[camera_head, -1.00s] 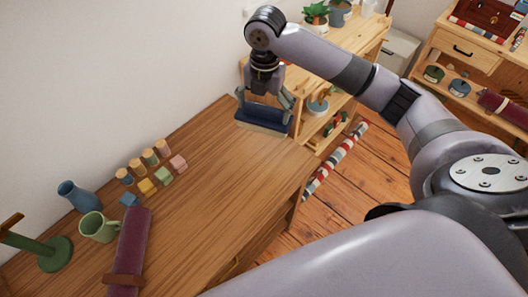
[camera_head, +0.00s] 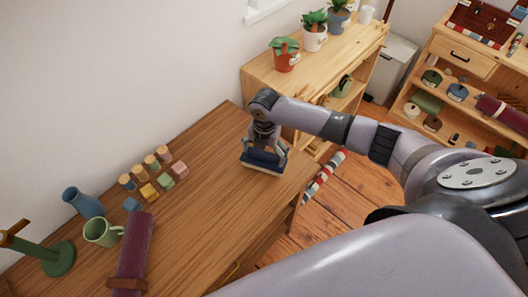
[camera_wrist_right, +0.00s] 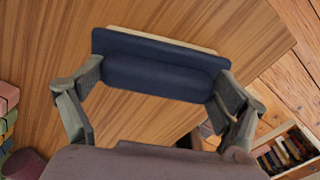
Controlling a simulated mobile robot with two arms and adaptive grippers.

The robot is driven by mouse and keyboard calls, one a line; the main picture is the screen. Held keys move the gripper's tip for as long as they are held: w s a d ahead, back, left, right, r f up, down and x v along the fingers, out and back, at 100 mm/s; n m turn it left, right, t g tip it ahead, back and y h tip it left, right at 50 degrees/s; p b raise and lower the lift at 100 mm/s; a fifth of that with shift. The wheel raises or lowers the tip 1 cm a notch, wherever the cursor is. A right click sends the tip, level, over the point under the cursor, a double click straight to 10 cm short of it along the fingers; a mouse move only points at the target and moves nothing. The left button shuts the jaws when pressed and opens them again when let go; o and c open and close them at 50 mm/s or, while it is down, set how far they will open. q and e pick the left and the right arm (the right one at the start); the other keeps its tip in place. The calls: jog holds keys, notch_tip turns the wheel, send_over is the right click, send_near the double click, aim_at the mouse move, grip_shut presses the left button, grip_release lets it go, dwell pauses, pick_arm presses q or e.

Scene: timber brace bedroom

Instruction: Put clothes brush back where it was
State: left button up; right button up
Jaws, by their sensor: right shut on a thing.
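The clothes brush has a dark blue back and handle and a thin pale edge. In the head view the brush (camera_head: 262,162) is at the far right end of the wooden desk (camera_head: 205,215), level and at or just above the top; I cannot tell whether it touches. My right gripper (camera_head: 264,148) comes down over it from above. In the right wrist view the gripper's two fingers (camera_wrist_right: 155,88) are shut on the ends of the brush (camera_wrist_right: 155,70). My left gripper is not in view.
Small coloured blocks (camera_head: 150,178), a blue vase (camera_head: 83,202), a green mug (camera_head: 102,232), a purple roll (camera_head: 133,248) and a green stand (camera_head: 58,258) occupy the desk's left part. A shelf with potted plants (camera_head: 285,62) stands behind the desk's far end. The desk's middle is clear.

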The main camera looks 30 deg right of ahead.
aim_at(264, 153)
jog(key=shift+f, duration=0.15)
jog(key=o, duration=1.1)
jog(key=shift+c, duration=0.2)
notch_tip(264, 153, up, 12)
jog(key=b, duration=0.1)
jog(key=shift+r, duration=0.2)
